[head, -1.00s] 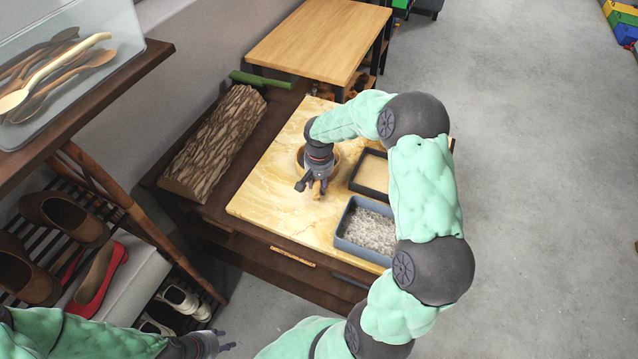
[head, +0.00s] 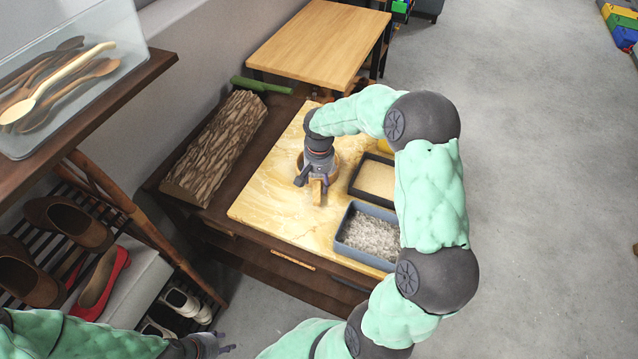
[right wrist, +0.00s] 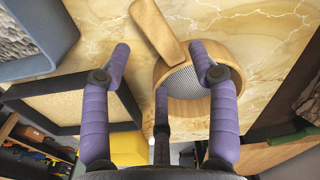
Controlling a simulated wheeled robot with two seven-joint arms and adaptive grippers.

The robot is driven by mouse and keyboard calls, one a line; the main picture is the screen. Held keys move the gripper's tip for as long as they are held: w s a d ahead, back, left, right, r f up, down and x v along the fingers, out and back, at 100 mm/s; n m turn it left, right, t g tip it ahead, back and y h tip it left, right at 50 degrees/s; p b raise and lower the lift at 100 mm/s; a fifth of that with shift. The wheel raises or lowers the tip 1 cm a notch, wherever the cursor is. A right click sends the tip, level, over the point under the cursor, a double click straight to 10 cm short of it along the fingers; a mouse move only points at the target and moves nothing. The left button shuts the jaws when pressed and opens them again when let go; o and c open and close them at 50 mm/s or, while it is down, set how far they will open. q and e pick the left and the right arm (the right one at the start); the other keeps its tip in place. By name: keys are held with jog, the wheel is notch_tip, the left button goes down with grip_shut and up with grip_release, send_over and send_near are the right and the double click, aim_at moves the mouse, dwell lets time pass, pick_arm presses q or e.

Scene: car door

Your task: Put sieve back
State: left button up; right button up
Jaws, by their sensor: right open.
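The sieve has a round wooden rim, grey mesh and a flat wooden handle. In the right wrist view the sieve (right wrist: 183,83) lies on the yellow marbled board (right wrist: 265,35), its handle pointing up and left. In the head view my right gripper and wrist hide most of the sieve (head: 318,191); the handle and part of the rim show. My right gripper (head: 313,181) is open over it. In the right wrist view the fingers (right wrist: 161,55) stand apart on both sides of the handle. My left gripper (head: 222,343) is low in the head view, away from the board; its jaw opening is unclear.
A blue-grey tray of grey grains (head: 371,234) and a dark tray of tan grains (head: 374,180) stand right of the sieve. A log (head: 215,148) lies left of the board. A wooden table (head: 318,40) is behind. A shelf with a clear spoon box (head: 70,75) is at left.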

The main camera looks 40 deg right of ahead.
notch_tip(320, 180, up, 7)
jog(key=p, duration=0.1)
jog(key=shift+p, duration=0.35)
jog(key=shift+s+a+f, duration=0.1)
